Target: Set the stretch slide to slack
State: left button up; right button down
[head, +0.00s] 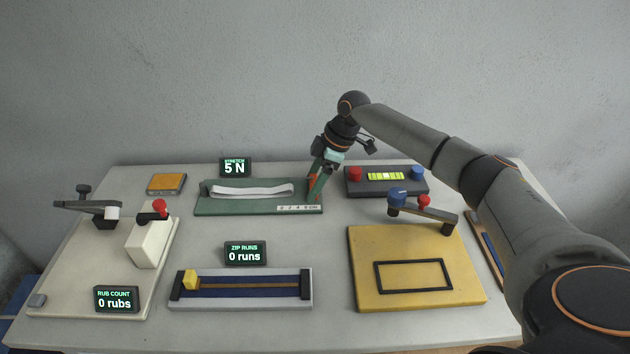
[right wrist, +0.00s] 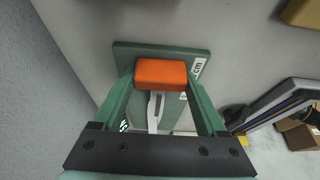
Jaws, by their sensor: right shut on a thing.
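The stretch slide is a green board (head: 258,206) at the back of the table, with a white band (head: 250,191) lying along it and a number scale (head: 297,208) at its right end. Its orange slide block (head: 312,181) is at the right end, mostly hidden by my gripper. My right gripper (head: 314,190) is shut on this block. In the right wrist view the orange block (right wrist: 161,74) sits between the green fingers, with the band (right wrist: 155,110) running from it. The stretch display (head: 235,167) reads 5 N. My left gripper is not in view.
Right of the slide stands a dark box (head: 353,188) with red and blue knobs. A yellow board (head: 365,292) with a lever lies in front. A zip rig (head: 240,303) and a white rub rig (head: 60,290) fill the front and left.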

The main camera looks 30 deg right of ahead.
jog(key=shift+w+a+p, duration=0.2)
jog(key=shift+w+a, duration=0.1)
jog(key=shift+a, duration=0.25)
jog(key=shift+w+a+p, duration=0.2)
jog(key=shift+w+a, duration=0.1)
jog(key=shift+a, duration=0.2)
grip_release()
jog(key=v, duration=1.2)
jog(key=shift+d+r+b, duration=0.15)
jog(key=shift+r+b, duration=0.15)
jog(key=shift+s+f, duration=0.1)
jog(key=shift+s, duration=0.1)
